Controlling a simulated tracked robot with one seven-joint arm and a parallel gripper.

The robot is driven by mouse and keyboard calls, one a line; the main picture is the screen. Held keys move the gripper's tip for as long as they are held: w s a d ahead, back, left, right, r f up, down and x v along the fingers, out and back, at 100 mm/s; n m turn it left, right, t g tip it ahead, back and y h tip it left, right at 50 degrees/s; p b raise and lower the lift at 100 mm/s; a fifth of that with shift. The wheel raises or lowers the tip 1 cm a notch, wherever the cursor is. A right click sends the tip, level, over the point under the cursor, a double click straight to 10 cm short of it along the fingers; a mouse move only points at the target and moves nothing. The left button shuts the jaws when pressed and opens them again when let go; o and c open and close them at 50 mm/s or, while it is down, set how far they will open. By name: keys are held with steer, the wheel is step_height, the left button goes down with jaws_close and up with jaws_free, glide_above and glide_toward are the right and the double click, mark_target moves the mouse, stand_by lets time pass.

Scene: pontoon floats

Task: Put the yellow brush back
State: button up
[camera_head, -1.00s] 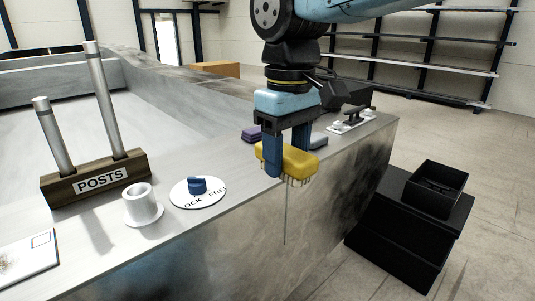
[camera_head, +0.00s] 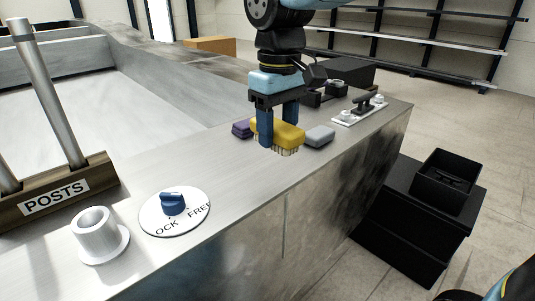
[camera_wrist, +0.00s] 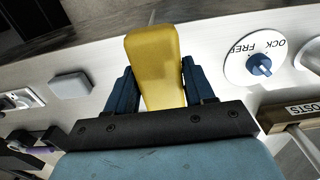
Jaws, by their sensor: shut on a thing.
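The yellow brush (camera_head: 277,132) has a yellow block body with bristles pointing down. My gripper (camera_head: 278,125) is shut on it, one blue finger on each side. In the head view the brush appears over the grey ledge, between a purple block (camera_head: 242,128) and a grey block (camera_head: 319,136). I cannot tell whether its bristles touch the ledge. In the wrist view the brush (camera_wrist: 155,65) extends out between the two fingers, and the grey block (camera_wrist: 71,85) lies to its left.
A lock/free dial (camera_head: 173,207) with a blue knob, a white cup-shaped fitting (camera_head: 96,235) and the POSTS holder (camera_head: 60,195) stand on the ledge at left. A white plate with a cleat (camera_head: 361,109) lies at right. Black boxes (camera_head: 420,205) stand below the ledge.

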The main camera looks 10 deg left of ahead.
steer(key=w+a+f, duration=0.1)
steer(key=w+f, duration=0.1)
steer(key=w+a+f, duration=0.1)
steer(key=w+f, duration=0.1)
steer(key=w+a+f, duration=0.1)
steer(key=w+f, duration=0.1)
steer(key=shift+f, duration=0.15)
steer(key=shift+w+a+f, duration=0.1)
steer(key=shift+f, duration=0.85)
steer(key=shift+w+a+f, duration=0.1)
steer(key=shift+f, duration=0.8)
steer(key=shift+f, duration=0.1)
steer(key=o, duration=1)
step_height(320, 180, up, 12)
steer(key=shift+d, duration=0.1)
